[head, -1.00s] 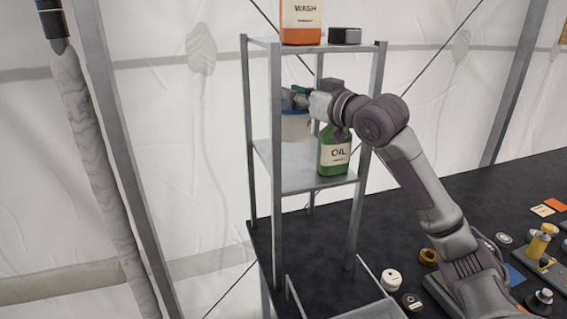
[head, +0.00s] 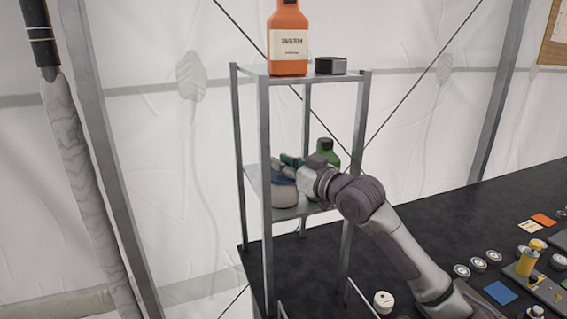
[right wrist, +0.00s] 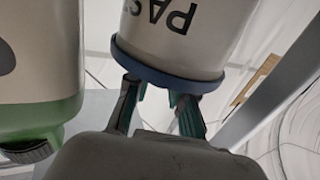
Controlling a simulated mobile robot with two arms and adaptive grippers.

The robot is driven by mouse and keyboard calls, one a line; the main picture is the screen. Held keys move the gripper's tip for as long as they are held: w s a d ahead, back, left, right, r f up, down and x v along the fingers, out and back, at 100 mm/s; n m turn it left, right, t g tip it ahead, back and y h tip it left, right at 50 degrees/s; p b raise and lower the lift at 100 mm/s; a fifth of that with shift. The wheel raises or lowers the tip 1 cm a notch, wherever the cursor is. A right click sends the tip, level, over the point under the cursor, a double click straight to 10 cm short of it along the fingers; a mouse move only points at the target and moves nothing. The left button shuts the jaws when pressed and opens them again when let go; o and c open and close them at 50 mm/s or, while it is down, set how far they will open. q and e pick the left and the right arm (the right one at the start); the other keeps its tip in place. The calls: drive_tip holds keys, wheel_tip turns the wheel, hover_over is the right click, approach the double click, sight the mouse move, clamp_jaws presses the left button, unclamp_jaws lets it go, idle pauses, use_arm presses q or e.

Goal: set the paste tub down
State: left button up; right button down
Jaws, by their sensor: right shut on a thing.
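The paste tub (head: 284,194) is pale with a blue band near its top. It is low at the middle shelf (head: 296,212) of the metal rack; I cannot tell if its base touches the shelf. My right gripper (head: 290,168) is shut on it near the blue band. In the right wrist view the tub (right wrist: 180,40) appears upside down, with part of its lettering visible. The gripper's fingers (right wrist: 157,100) are at its blue band. My left gripper is not in view.
The green oil bottle (head: 325,152) stands close right of the tub, partly hidden by my arm; it also shows in the right wrist view (right wrist: 40,75). An orange wash bottle (head: 288,40) and a dark box (head: 331,66) stand on the top shelf.

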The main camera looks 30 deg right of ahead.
drive_tip(key=c, duration=1)
unclamp_jaws()
drive_tip(key=shift+f, duration=0.1)
drive_tip(key=shift+c, duration=0.2)
drive_tip(key=shift+o, duration=0.2)
drive_tip(key=shift+s, duration=0.15)
drive_tip(key=s+d+b, duration=0.1)
drive_tip(key=s+b, duration=0.4)
drive_tip(key=s, duration=0.6)
drive_tip(key=shift+s+d, duration=0.3)
drive_tip(key=shift+d, duration=0.1)
